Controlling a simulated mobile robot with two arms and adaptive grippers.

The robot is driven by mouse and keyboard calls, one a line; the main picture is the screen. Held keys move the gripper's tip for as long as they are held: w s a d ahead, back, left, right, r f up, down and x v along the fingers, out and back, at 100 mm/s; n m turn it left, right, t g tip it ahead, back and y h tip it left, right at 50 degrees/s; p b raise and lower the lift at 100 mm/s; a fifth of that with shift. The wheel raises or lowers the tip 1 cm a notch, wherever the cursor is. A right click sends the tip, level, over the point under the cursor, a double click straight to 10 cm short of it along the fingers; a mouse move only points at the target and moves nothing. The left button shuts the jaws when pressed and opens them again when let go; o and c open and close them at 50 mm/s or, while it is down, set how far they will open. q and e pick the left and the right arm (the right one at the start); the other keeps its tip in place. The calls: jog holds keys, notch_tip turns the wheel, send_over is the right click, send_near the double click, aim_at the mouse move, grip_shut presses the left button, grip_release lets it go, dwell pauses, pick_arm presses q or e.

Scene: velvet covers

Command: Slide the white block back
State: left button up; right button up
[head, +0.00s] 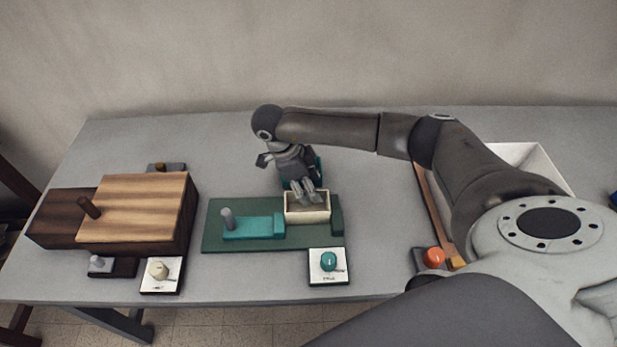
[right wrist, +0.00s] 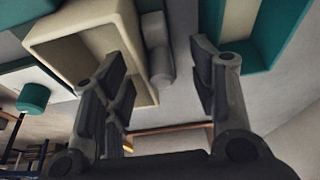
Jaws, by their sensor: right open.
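A cream-white hollow block (head: 307,214) with an open top sits on the green base board (head: 262,244), right of the teal slider (head: 250,233). It is the only whitish block I see there. My right gripper (head: 309,190) is above it, with fingers reaching down at its opening. In the right wrist view the fingers (right wrist: 160,90) are spread and hold nothing. The left fingers overlap the opening of the cream block (right wrist: 75,25); I cannot tell whether they touch its walls. My left gripper is not in view.
A wooden box with a striped lid (head: 135,205) stands left. A teal knob on a white plate (head: 328,266) is in front of the board. A white tray (head: 530,160) and an orange knob (head: 434,257) are right. Bare table (head: 215,140) lies behind.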

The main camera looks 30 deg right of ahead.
notch_tip(320, 180, up, 7)
jog(key=p, duration=0.4)
jog(key=shift+f, duration=0.1)
dwell(0.4)
